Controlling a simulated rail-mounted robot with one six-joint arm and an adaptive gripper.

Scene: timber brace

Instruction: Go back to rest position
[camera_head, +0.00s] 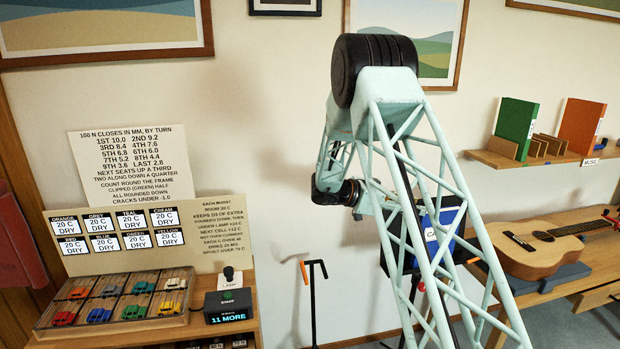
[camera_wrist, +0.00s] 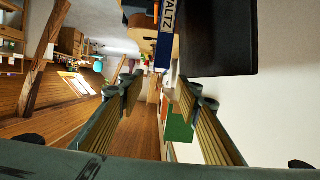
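My arm, with pale green lattice links, rises in the middle of the head view and bends down to a dark wrist joint at the wall side. My gripper (camera_wrist: 160,92) shows in the wrist view with its two ribbed fingers wide apart. Nothing is held between them; only distant background shows through the gap. In the head view my gripper is mostly hidden behind the arm links, near a dark blue box (camera_head: 460,222) with a white label.
A board of labels (camera_head: 160,235) and a tray of small coloured cars (camera_head: 120,312) stand on the left bench. A guitar (camera_head: 540,250) lies on the right bench. Green (camera_head: 516,125) and orange (camera_head: 580,125) folders stand on a shelf. A large black object (camera_wrist: 218,40) fills the wrist view's upper right.

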